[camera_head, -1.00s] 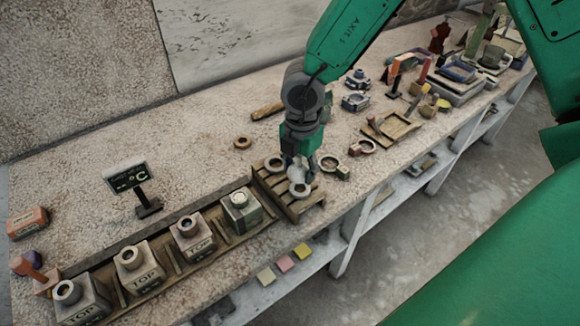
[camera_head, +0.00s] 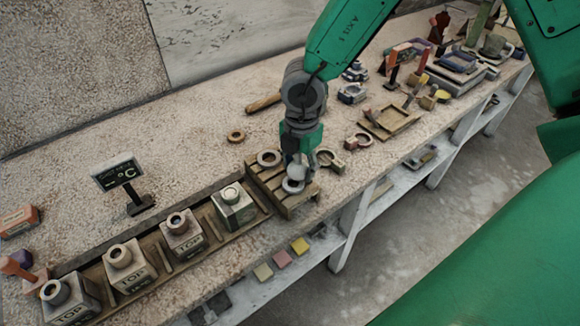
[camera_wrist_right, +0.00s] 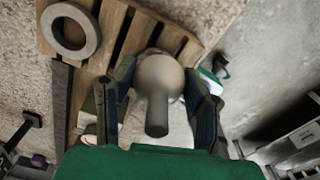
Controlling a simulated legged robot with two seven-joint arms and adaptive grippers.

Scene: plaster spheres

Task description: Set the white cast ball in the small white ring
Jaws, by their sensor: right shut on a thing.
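The white cast ball (camera_head: 298,172), a smooth pale ball with a short stub in the wrist view (camera_wrist_right: 160,76), is between the fingers of my right gripper (camera_head: 297,165). The gripper is shut on it, with one dark finger on each side in the wrist view (camera_wrist_right: 158,88). A small pale ring (camera_head: 292,187) lies on the front of the wooden pallet (camera_head: 297,203), just below the ball in the head view. In the wrist view the ball hides most of what is under it, so I cannot tell whether they touch. My left gripper is out of view.
Several square blocks with round necks (camera_head: 183,234) stand to the left. A small sign (camera_head: 119,173) stands behind them. The bench's front edge is close by.

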